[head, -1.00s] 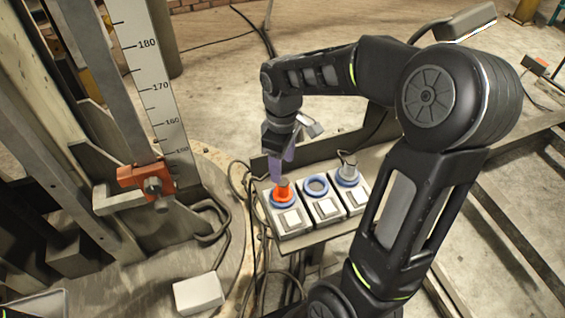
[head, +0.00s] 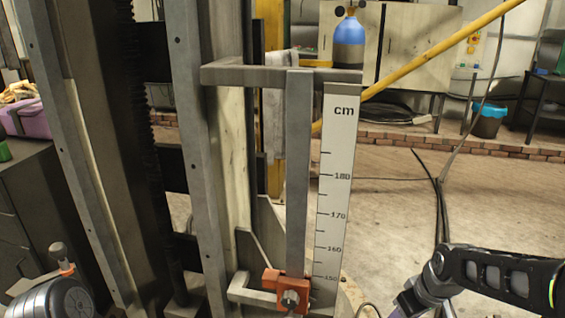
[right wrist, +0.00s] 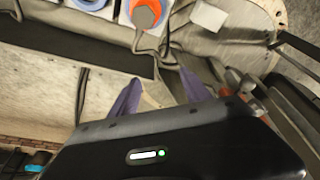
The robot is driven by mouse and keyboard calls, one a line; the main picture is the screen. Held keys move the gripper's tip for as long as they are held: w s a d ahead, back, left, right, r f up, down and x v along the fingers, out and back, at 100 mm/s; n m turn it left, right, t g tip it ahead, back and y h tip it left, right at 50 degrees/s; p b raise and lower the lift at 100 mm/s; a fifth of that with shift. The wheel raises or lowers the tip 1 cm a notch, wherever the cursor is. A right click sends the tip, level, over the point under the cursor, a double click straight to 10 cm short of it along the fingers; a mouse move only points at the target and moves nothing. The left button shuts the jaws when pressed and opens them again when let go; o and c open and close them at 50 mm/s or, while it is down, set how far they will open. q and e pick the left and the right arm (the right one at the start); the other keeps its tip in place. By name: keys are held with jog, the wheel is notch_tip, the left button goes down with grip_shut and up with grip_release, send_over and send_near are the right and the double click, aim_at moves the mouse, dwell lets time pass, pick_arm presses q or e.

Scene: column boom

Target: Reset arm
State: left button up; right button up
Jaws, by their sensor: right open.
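My right gripper (right wrist: 157,88) is open in the right wrist view, with two purple fingers apart and nothing between them. An orange button (right wrist: 146,12) with a blue ring is at the top edge of that view, apart from the fingertips. In the head view, my right arm (head: 495,275) enters at the lower right, and its gripper is mostly cut off by the bottom edge. My left gripper is not in view.
A steel column with a white cm scale (head: 335,200) stands in the middle of the head view. An orange clamp (head: 287,288) sits low beside the scale. A blue bottle (head: 349,40) and cabinets are at the back. Open floor lies to the right.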

jog(key=s+a+f+m+t+y+p, duration=0.1)
jog(key=s+a+f+m+y+p, duration=0.2)
jog(key=a+f, duration=1.15)
jog(key=s+a+f+m+g+p, duration=0.1)
jog(key=s+a+f, duration=0.3)
jog(key=s, duration=0.4)
jog(key=s+a+f+m+g+p, duration=0.1)
jog(key=s+a+f+g+p, duration=0.1)
jog(key=s+a+f, duration=0.2)
jog(key=s+a, duration=0.2)
jog(key=s, duration=0.2)
jog(key=shift+g+y, duration=0.3)
jog(key=shift+d, duration=0.1)
